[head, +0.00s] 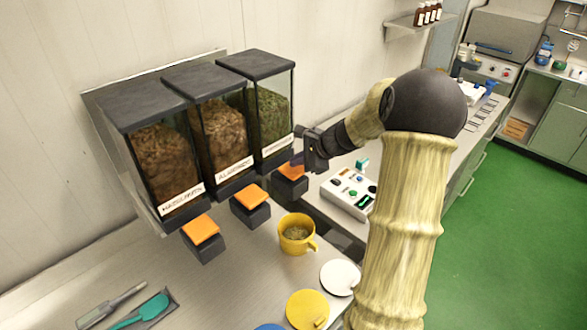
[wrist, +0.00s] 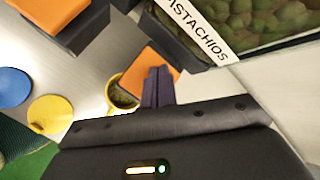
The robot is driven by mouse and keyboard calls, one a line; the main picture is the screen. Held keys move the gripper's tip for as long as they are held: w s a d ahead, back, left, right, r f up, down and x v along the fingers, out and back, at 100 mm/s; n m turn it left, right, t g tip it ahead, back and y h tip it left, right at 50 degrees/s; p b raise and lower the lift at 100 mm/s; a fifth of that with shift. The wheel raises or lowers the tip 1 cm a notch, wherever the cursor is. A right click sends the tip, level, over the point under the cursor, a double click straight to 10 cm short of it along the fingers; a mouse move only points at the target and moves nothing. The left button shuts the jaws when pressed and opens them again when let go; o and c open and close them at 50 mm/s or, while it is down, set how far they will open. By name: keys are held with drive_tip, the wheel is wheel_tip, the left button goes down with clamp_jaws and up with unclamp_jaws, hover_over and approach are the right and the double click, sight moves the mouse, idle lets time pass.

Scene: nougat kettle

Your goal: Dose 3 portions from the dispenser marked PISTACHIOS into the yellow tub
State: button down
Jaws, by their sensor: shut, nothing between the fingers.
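The dispenser marked PISTACHIOS (head: 274,112) is the rightmost of three clear bins with dark lids and holds green nuts. Its label (wrist: 200,30) shows in the wrist view. Below it is a dark block with an orange push plate (head: 290,172), also in the wrist view (wrist: 135,72). My gripper (head: 299,161) is shut and empty, its fingertips (wrist: 158,73) right at this plate; I cannot tell whether they touch it. The yellow tub (head: 284,236) stands on the counter in front of the plate, with some brownish-green contents; it is partly hidden in the wrist view (wrist: 112,88).
The hazelnut (head: 163,165) and almond (head: 222,135) dispensers stand left, each with an orange plate (head: 201,229). Yellow (head: 307,309), white (head: 340,277) and blue (head: 269,327) lids lie in front. A control box (head: 350,192) stands right; a teal spatula (head: 145,310) lies front left.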

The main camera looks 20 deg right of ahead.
sight(297, 169)
drive_tip(key=shift+f+b, duration=0.85)
drive_tip(key=shift+f, duration=0.1)
idle(0.9)
drive_tip(key=shift+r, duration=0.15)
drive_tip(key=shift+r+p, duration=1.15)
drive_tip(key=shift+r, duration=0.2)
drive_tip(key=shift+r+p, duration=2)
drive_tip(key=shift+r, duration=0.55)
drive_tip(key=shift+f, duration=0.1)
